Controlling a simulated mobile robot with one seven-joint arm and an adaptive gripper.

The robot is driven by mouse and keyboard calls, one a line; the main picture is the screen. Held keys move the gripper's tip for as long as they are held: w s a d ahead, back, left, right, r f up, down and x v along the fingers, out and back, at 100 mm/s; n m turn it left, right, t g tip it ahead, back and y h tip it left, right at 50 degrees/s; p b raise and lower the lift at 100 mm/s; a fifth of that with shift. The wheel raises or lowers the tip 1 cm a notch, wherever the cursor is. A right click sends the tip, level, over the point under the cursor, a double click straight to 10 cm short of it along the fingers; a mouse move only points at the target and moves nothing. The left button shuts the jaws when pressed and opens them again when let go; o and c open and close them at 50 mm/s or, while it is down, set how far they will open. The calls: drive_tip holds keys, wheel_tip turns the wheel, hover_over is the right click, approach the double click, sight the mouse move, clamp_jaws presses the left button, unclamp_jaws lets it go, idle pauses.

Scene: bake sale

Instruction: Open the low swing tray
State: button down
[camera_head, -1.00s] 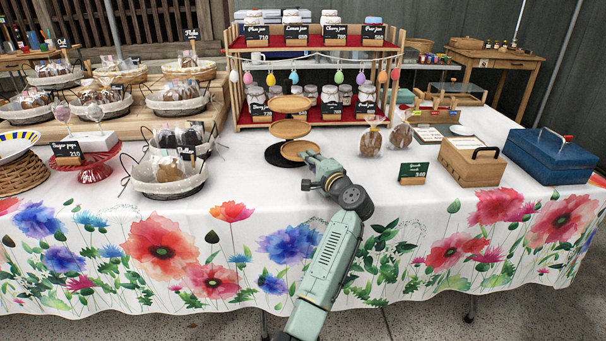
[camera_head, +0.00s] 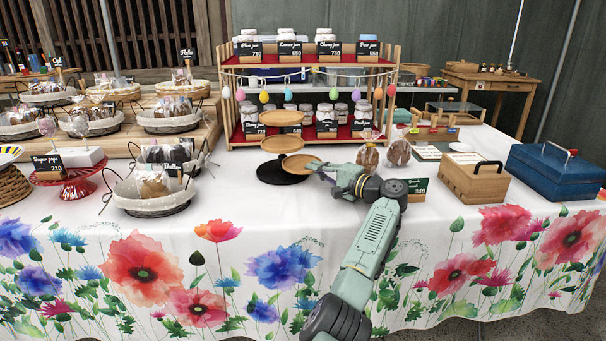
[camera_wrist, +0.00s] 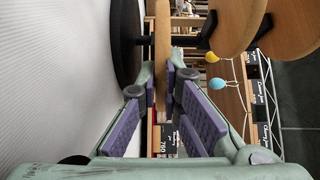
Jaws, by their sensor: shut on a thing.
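A tiered stand with round wooden trays on a round black base (camera_head: 272,177) stands on the table. The low swing tray (camera_head: 299,161) juts out to the right of the base and the middle tray (camera_head: 282,144). My gripper (camera_head: 317,167) reaches it from the right and is shut on its edge. In the wrist view, the low tray (camera_wrist: 162,50) shows edge-on between the purple-padded fingers (camera_wrist: 164,82). The black base (camera_wrist: 124,40) is to its left and the upper trays (camera_wrist: 238,25) to its right. The arm partly hides the tray's right edge in the head view.
A jam shelf (camera_head: 308,134) with a string of coloured eggs stands behind the stand. A bread basket (camera_head: 151,190) is left. The front cloth is clear.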

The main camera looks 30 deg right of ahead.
drive_tip(key=shift+w+r, duration=0.1)
drive_tip(key=shift+w, duration=0.05)
idle(0.4)
drive_tip(key=c, duration=1.8)
unclamp_jaws()
drive_tip(key=shift+o, duration=0.2)
drive_tip(key=v, duration=1.2)
drive_tip(key=shift+d, duration=0.1)
drive_tip(key=shift+c, duration=0.4)
